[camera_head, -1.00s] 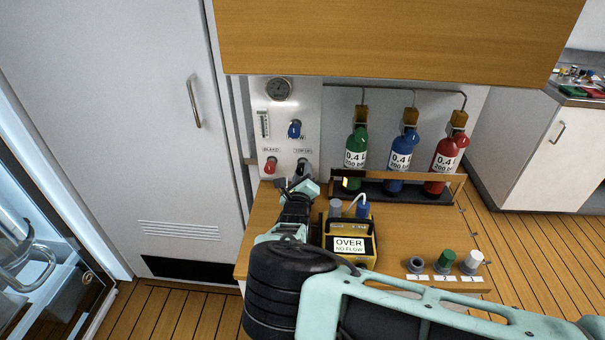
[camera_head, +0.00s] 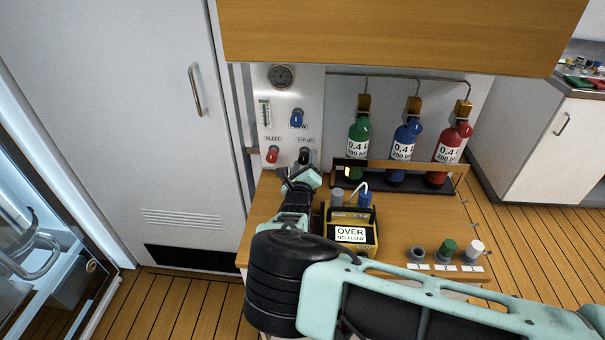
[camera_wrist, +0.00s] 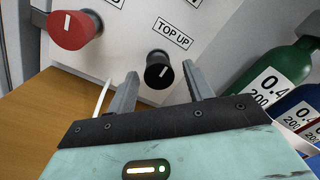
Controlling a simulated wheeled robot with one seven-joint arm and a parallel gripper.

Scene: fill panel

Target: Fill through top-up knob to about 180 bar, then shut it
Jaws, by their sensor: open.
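The white panel (camera_head: 290,110) stands at the back of the bench. Its black top-up knob (camera_head: 304,156) sits low on the right under the TOP UP label. In the wrist view the black top-up knob (camera_wrist: 159,70) has a white pointer line, slightly tilted. My gripper (camera_wrist: 158,85) is open, with one finger on each side of the knob and the knob a little beyond the tips; contact is not visible. In the head view my gripper (camera_head: 302,178) is just below the knob. The round gauge (camera_head: 281,76) is at the panel top; its reading is too small to tell.
A red bleed knob (camera_head: 272,154) is left of the top-up knob, and it shows large in the wrist view (camera_wrist: 74,29). A blue knob (camera_head: 297,118) is above. Green (camera_head: 358,131), blue and red bottles stand right. A yellow "OVER NO FLOW" box (camera_head: 350,234) is near my arm.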

